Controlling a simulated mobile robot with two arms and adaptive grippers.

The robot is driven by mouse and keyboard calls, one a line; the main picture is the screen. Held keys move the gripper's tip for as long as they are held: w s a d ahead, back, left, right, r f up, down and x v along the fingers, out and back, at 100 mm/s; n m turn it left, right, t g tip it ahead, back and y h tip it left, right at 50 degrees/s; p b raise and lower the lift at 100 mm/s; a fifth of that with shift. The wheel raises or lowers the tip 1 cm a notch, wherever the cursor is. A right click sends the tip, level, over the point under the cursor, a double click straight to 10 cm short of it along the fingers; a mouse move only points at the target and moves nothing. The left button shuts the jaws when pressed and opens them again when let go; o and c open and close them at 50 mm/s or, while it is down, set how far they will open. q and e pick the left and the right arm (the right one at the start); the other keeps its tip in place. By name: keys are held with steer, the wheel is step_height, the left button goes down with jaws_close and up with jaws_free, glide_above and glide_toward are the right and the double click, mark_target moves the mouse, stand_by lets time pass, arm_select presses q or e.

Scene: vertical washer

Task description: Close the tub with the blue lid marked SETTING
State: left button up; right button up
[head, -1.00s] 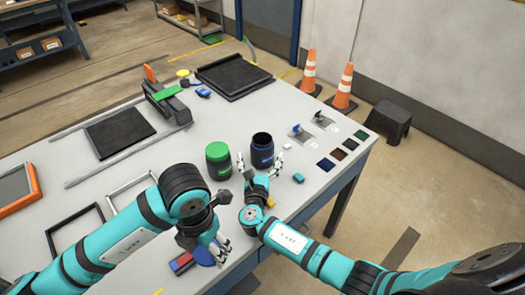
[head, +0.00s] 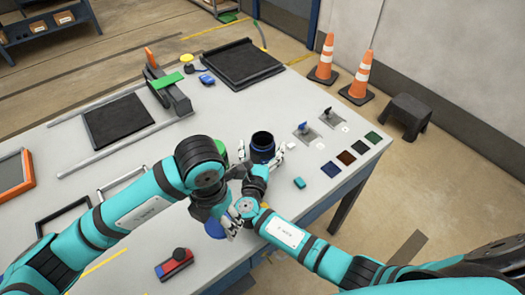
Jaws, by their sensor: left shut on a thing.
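The dark tub with a blue rim (head: 263,139) stands upright and open on the table. My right gripper (head: 262,154) is at the tub's near side with its fingers spread, one on each side of it; I cannot tell whether they touch it. My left gripper (head: 227,226) is shut on the blue lid (head: 213,229), which is tilted and partly hidden by the gripper, nearer the table's front edge than the tub. The lid's marking is not readable. A second tub with a green lid (head: 224,153) is mostly hidden behind my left arm.
A red and blue block with a dark knob (head: 174,264) lies near the front edge. A small teal block (head: 299,183) and coloured squares (head: 346,157) lie right of the tub. Two switch plates (head: 306,133) stand behind them. Frames (head: 63,212) lie at left.

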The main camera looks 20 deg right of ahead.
arm_select(q)
steer(key=shift+w+d+f, duration=0.1)
steer(key=shift+w+d, duration=0.1)
steer(key=shift+w, duration=0.05)
arm_select(e)
steer(key=shift+w+d+f, duration=0.2)
steer(key=shift+w, duration=0.05)
steer(key=c, duration=0.7)
arm_select(q)
steer(key=shift+a, duration=0.1)
arm_select(e)
steer(key=c, duration=0.5)
steer(key=shift+r, duration=0.15)
